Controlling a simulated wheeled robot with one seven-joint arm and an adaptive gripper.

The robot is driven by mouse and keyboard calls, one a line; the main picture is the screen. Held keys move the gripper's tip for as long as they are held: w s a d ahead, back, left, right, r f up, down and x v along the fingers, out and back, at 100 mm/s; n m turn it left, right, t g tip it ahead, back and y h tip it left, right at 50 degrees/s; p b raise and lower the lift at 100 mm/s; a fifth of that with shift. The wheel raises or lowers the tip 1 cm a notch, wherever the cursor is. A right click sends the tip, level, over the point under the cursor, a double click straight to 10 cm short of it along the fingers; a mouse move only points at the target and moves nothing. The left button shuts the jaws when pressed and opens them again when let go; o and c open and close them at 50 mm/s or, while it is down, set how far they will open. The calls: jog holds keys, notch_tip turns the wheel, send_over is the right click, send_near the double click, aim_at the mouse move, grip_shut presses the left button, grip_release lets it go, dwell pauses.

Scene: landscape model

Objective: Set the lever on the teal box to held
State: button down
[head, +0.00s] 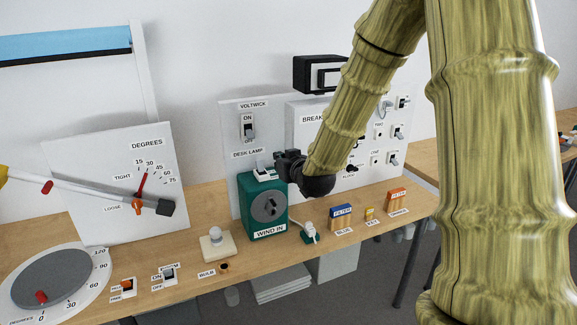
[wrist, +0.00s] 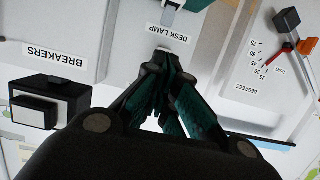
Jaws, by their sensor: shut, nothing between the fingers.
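The teal box (head: 249,220) stands on the bench in the middle of the head view. Its front has a dark round plate with a grey knob or lever (head: 270,206) and a "WIND IN" label (head: 270,232). No "held" marking is readable on it. My gripper (head: 284,160) is above the box's upper right, near the panel behind it; contact cannot be told. In the wrist view its fingers (wrist: 165,60) are shut and empty, their tips near the "DESK LAMP" label. The box is not clearly recognisable there.
Behind the box are the desk lamp switch (head: 264,173) and the breaker panel (head: 303,111). A white lamp base (head: 217,246) is left of the box, a small white plug (head: 309,231) right. The degrees board (head: 115,185) and dial (head: 50,280) are left. Small filter boxes (head: 341,216) stand right.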

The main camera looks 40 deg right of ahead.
jog(key=r+b+v, duration=0.1)
jog(key=v, duration=0.5)
jog(key=shift+f, duration=0.1)
dwell(0.6)
jog(key=s+a+f+n+g+y, duration=0.1)
jog(key=s+a+f+g, duration=0.2)
jog(key=f, duration=0.8)
jog(key=s+a+f+g, duration=0.25)
jog(key=a+f, duration=0.25)
jog(key=f, duration=0.7)
jog(key=s+a+f+n+g+y, duration=0.15)
jog(key=s+a+f, duration=0.25)
jog(key=f, duration=0.7)
jog(key=s+a+f+g, duration=0.2)
jog(key=s+a+f, duration=0.2)
jog(key=s+f, duration=0.3)
jog(key=s+a+f+g, duration=0.3)
jog(key=s+f, duration=0.3)
jog(key=s, duration=0.5)
jog(key=s+a+f+g, duration=0.2)
jog(key=s+a+f, duration=0.2)
jog(key=s+f, duration=0.3)
jog(key=shift+s+a+f+g+y, duration=0.3)
jog(key=shift+s+y, duration=0.15)
jog(key=shift+s, duration=0.75)
